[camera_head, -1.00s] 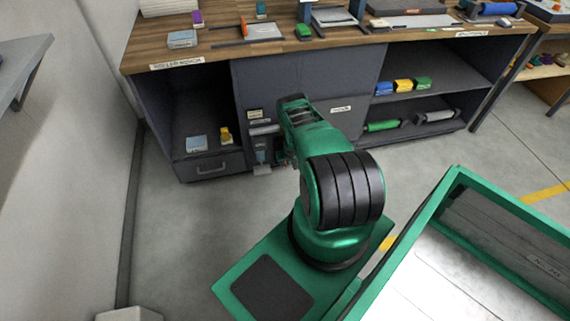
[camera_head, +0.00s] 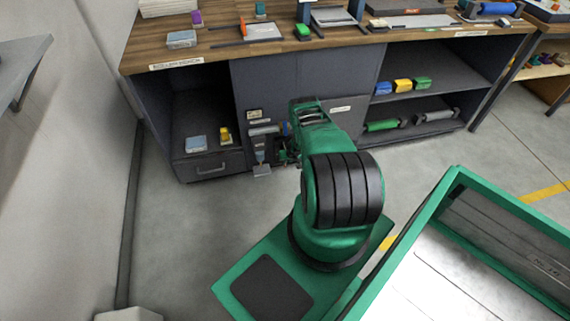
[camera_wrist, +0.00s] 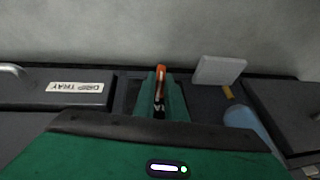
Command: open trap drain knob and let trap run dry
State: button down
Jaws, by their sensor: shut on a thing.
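The trap (camera_head: 262,142) is a pale grey body on the dark cabinet front, just left of my arm in the head view. A pale block (camera_wrist: 218,70) and a grey-blue rounded body (camera_wrist: 247,122) are to the right of my fingers in the wrist view. My gripper (camera_wrist: 160,92) has its green fingers closed around a narrow orange-and-black piece, which looks like the drain knob (camera_wrist: 160,76). Its lower part is hidden between the fingers. The head view shows my gripper (camera_head: 283,155) small and partly hidden beside the trap. Whether water runs cannot be told.
A drawer with a handle (camera_head: 205,168) is left of the trap. A label reading "DRIP TRAY" (camera_wrist: 75,87) is left of my fingers. An open shelf with coloured blocks (camera_head: 403,85) and rollers is on the right.

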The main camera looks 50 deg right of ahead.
jog(key=c, duration=1.8)
grip_release()
jog(key=shift+r, duration=0.15)
jog(key=v, duration=1)
jog(key=shift+r, duration=0.15)
jog(key=shift+s, duration=0.1)
